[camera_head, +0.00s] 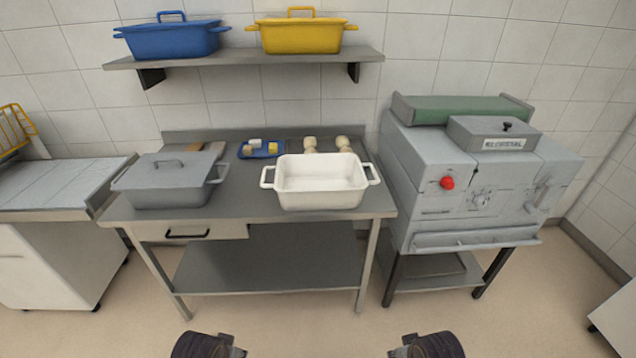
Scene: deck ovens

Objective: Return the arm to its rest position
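My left gripper (228,347) shows only in part at the bottom edge of the head view, left of the middle. My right gripper (408,346) shows only in part at the bottom edge, right of the middle. Both are low, in front of the steel table (240,205) and apart from it. Neither is seen touching anything. Their fingers are too small and cut off to tell whether they are open or shut.
On the table stand a grey lidded pot (168,182), an open white dish (320,185) and a blue tray (261,150). Blue (172,40) and yellow (301,36) pots sit on the wall shelf (245,57). A grey oven (480,185) stands right. The floor before the table is clear.

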